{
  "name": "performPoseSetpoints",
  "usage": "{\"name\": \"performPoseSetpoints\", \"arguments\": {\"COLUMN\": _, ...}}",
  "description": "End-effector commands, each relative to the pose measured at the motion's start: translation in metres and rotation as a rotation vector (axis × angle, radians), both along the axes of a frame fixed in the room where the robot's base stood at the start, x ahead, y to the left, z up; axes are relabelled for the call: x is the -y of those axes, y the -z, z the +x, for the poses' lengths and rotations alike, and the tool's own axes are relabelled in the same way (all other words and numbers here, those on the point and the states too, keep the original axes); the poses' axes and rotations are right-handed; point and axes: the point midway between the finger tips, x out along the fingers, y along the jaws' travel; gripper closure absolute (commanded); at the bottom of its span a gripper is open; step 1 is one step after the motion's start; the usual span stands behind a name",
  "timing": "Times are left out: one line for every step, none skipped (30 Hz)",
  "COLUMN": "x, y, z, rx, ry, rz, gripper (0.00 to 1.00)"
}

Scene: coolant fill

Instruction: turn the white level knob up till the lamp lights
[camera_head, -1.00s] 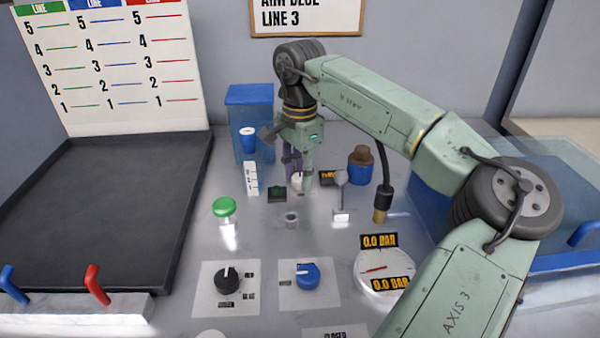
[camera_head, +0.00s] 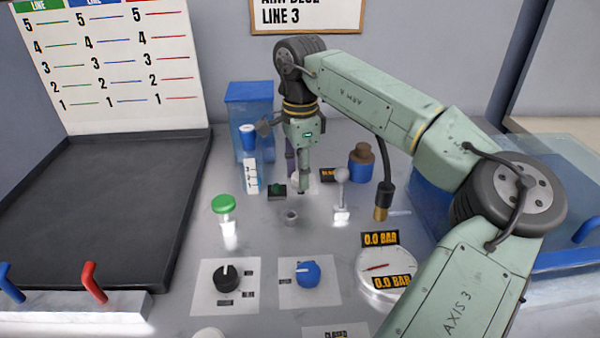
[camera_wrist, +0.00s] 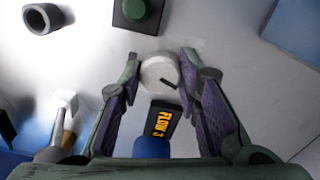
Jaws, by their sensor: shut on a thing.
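The white level knob (camera_wrist: 158,72) sits between my fingers in the wrist view, with a dark pointer line on its lower right. My gripper (camera_wrist: 157,82) is shut on it from both sides. In the head view my gripper (camera_head: 303,184) points down at the panel and largely hides the knob (camera_head: 313,177). A small lamp with a green dome on a dark square base (camera_head: 277,193) stands just left of the gripper. It also shows at the top of the wrist view (camera_wrist: 136,10). Its dome looks dark green, without a clear glow.
A display reading FLOW 3 (camera_wrist: 163,121) lies beside the knob. A lever with a pale ball (camera_head: 341,190) and a brown-capped blue bottle (camera_head: 361,165) stand close on the right. A grey ring socket (camera_head: 290,217) and green-capped jar (camera_head: 224,210) are nearer.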

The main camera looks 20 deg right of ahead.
Motion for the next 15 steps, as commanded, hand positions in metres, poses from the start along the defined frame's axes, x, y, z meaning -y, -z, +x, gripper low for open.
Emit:
{"name": "performPoseSetpoints", "arguments": {"x": 0.0006, "y": 0.0008, "z": 0.0003, "rx": 0.001, "ry": 0.035, "rz": -0.001, "gripper": 0.97}}
{"name": "performPoseSetpoints", "arguments": {"x": 0.0007, "y": 0.0007, "z": 0.0003, "rx": 0.001, "ry": 0.056, "rz": -0.001, "gripper": 0.97}}
{"name": "performPoseSetpoints", "arguments": {"x": 0.0007, "y": 0.0007, "z": 0.0003, "rx": 0.001, "ry": 0.082, "rz": -0.002, "gripper": 0.97}}
{"name": "performPoseSetpoints", "arguments": {"x": 0.0007, "y": 0.0006, "z": 0.0003, "rx": 0.002, "ry": 0.101, "rz": -0.002, "gripper": 0.97}}
{"name": "performPoseSetpoints", "arguments": {"x": 0.0007, "y": 0.0006, "z": 0.0003, "rx": 0.002, "ry": 0.120, "rz": -0.002, "gripper": 0.97}}
{"name": "performPoseSetpoints", "arguments": {"x": 0.0007, "y": 0.0005, "z": 0.0002, "rx": 0.002, "ry": 0.143, "rz": -0.002, "gripper": 0.97}}
{"name": "performPoseSetpoints", "arguments": {"x": 0.0007, "y": 0.0004, "z": 0.0002, "rx": 0.002, "ry": 0.159, "rz": -0.002, "gripper": 0.97}}
{"name": "performPoseSetpoints", "arguments": {"x": 0.0007, "y": 0.0003, "z": 0.0002, "rx": 0.002, "ry": 0.174, "rz": -0.002, "gripper": 0.97}}
{"name": "performPoseSetpoints", "arguments": {"x": 0.0007, "y": 0.0003, "z": 0.0002, "rx": 0.002, "ry": 0.193, "rz": -0.002, "gripper": 0.97}}
{"name": "performPoseSetpoints", "arguments": {"x": 0.0007, "y": 0.0002, "z": 0.0002, "rx": 0.001, "ry": 0.205, "rz": -0.002, "gripper": 0.97}}
{"name": "performPoseSetpoints", "arguments": {"x": 0.0007, "y": 0.0002, "z": 0.0001, "rx": 0.001, "ry": 0.218, "rz": -0.002, "gripper": 0.97}}
{"name": "performPoseSetpoints", "arguments": {"x": 0.0007, "y": 0.0001, "z": 0.0001, "rx": 0.001, "ry": 0.230, "rz": -0.002, "gripper": 0.97}}
{"name": "performPoseSetpoints", "arguments": {"x": 0.0007, "y": 0.0001, "z": 0.0001, "rx": 0.001, "ry": 0.240, "rz": -0.002, "gripper": 0.97}}
{"name": "performPoseSetpoints", "arguments": {"x": 0.0007, "y": 0.0000, "z": 0.0001, "rx": 0.001, "ry": 0.248, "rz": -0.002, "gripper": 0.97}}
{"name": "performPoseSetpoints", "arguments": {"x": 0.0007, "y": 0.0000, "z": 0.0001, "rx": 0.001, "ry": 0.256, "rz": -0.002, "gripper": 0.97}}
